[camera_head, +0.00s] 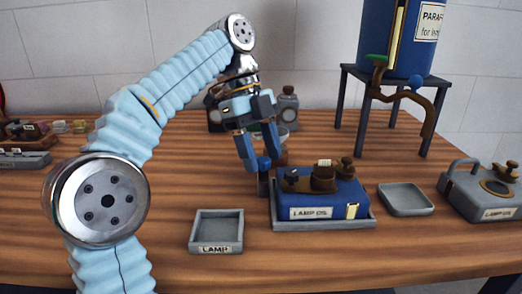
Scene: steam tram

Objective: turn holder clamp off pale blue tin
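My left gripper (262,160) points down at the left end of a dark blue lamp box (335,197). Its two blue fingers stand apart on either side of a small blue knob (264,163) on a short brown post (263,185). I cannot tell whether the fingers press on the knob. The knob looks like part of the holder clamp, but the clamp's jaws are not clear. The lamp box sits upright in a grey tray (330,224), with brown fittings on top. No tin is clearly pale blue. My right gripper is not in view.
An empty grey lamp tray (217,246) stands front left and another grey tray (406,211) stands right. A grey lamp box (482,203) is farther right. A blue paraffin drum (388,45) on a dark stand (345,100) rises behind. The front wooden tabletop (370,262) is clear.

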